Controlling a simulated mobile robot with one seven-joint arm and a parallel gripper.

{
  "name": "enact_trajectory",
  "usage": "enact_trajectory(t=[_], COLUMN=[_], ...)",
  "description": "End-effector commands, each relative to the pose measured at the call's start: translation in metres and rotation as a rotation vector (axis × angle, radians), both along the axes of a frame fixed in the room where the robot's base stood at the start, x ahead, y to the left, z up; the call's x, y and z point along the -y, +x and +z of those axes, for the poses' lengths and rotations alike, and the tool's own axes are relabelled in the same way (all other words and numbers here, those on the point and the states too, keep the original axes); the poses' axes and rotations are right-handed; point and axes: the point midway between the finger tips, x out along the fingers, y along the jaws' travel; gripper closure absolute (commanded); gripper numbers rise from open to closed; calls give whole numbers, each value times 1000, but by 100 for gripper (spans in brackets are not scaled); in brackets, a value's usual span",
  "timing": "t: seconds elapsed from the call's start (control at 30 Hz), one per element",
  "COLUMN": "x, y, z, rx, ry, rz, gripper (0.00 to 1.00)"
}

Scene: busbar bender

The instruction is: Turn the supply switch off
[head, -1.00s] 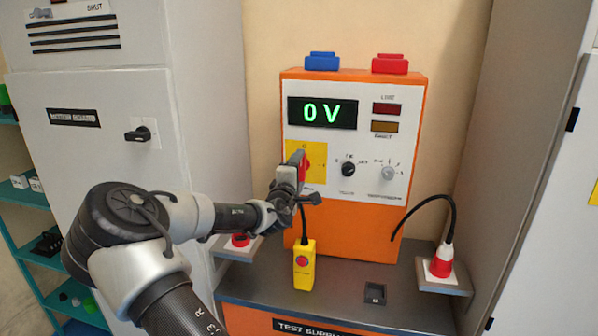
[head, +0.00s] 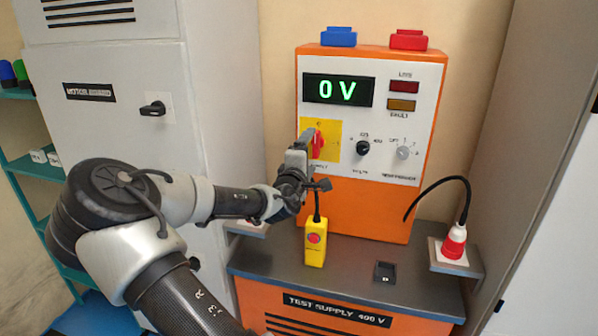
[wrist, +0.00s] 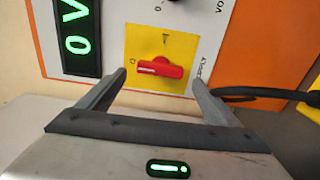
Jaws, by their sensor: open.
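The supply switch is a red knob (head: 318,145) on a yellow plate (head: 334,151) on the orange and white test supply. In the wrist view the red knob (wrist: 160,69) lies lengthwise across the yellow plate (wrist: 180,43), upright on the panel. Its white line is towards the round mark at the panel's top side. My gripper (head: 303,140) is open in front of the plate. In the wrist view my gripper (wrist: 160,78) has one finger on each side of the knob, apart from it, with nothing held. The display (head: 338,90) reads 0 V.
A red and white plug (head: 454,241) stands at the right. A grey cabinet (head: 120,130) is at the left.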

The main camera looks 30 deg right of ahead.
Motion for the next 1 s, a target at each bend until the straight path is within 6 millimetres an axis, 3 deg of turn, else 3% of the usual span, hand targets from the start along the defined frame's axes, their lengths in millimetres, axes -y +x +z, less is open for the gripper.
enact_trajectory(t=[0.3, 0.5, 0.7, 1.0], x=[-63, -89, -100, -100], y=[-52, -75, -85, -86], z=[0, 0, 0, 0], rx=[-2, -2, -2, -1], ry=[0, -2, -1, -1], rz=[4, 2, 1, 0], gripper=[15, 15, 15, 15])
